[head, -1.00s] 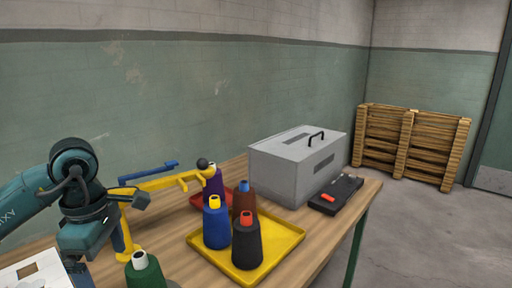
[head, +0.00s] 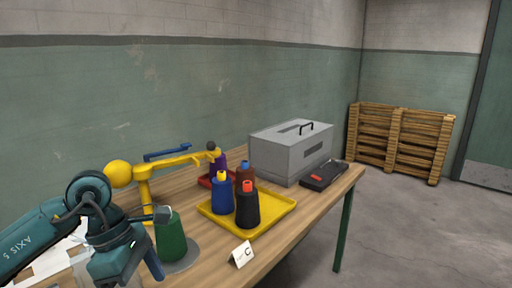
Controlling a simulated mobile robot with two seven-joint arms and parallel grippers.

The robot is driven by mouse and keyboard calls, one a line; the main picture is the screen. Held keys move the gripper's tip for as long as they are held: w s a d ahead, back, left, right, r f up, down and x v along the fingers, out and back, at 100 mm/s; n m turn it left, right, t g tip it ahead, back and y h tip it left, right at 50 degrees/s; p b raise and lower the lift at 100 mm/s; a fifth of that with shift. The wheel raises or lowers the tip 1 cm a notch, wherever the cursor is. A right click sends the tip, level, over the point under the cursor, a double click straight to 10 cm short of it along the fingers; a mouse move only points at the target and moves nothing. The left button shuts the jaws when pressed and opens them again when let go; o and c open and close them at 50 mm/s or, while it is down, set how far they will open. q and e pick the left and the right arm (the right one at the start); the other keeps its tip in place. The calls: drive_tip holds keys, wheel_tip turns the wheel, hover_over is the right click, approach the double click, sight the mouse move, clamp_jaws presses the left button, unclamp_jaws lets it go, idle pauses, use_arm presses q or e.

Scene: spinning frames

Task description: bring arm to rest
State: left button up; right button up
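My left arm comes in at the lower left, and its gripper (head: 121,266) points down beside a green cone of yarn (head: 171,236). The green cone stands upright on a grey disc (head: 184,264) on the wooden table. Whether the gripper touches the cone I cannot tell. The fingertips are hidden or cut off by the lower edge, so their opening does not show. My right arm and gripper are out of view.
A yellow stand (head: 146,190) with a blue bar rises behind my arm. A yellow tray (head: 275,216) holds blue and black cones (head: 247,205); brown and purple ones stand behind. A card marked C (head: 242,254), grey box (head: 290,152) and black case (head: 322,176) are also on the table.

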use_arm(q)
drive_tip(key=s+d+r+n+h, duration=0.1)
drive_tip(key=s+d+n+h, duration=0.15)
drive_tip(key=d+h, duration=0.3)
drive_tip(key=s+d+r+n+g+h+p, duration=0.1)
drive_tip(key=d+r+n+h, duration=0.15)
drive_tip(key=d+h, duration=0.3)
drive_tip(key=s+d+r+n+h, duration=0.1)
drive_tip(key=s+d+n+h, duration=0.1)
drive_tip(key=d+n+h, duration=0.3)
drive_tip(key=w+a+f+n+t+y+p, duration=0.1)
drive_tip(key=w+a+f+n+t+y, duration=0.25)
drive_tip(key=n+t, duration=0.85)
drive_tip(key=w+a+f+n+t+y, duration=0.25)
drive_tip(key=f+n+t+y, duration=0.35)
drive_tip(key=n, duration=1)
drive_tip(key=s+a+f+n+g+y, duration=0.2)
drive_tip(key=s+f+n, duration=0.3)
drive_tip(key=f, duration=0.4)
drive_tip(key=s+a+f+n+g+y+p, duration=0.1)
drive_tip(key=s+a+f+n+g+y, duration=0.2)
drive_tip(key=s+f+n, duration=0.3)
wheel_tip(320, 180, down, 4)
drive_tip(key=shift+s+a+r+n+y, duration=0.15)
drive_tip(key=shift+r+n+y, duration=0.05)
drive_tip(key=shift+n+y, duration=0.6)
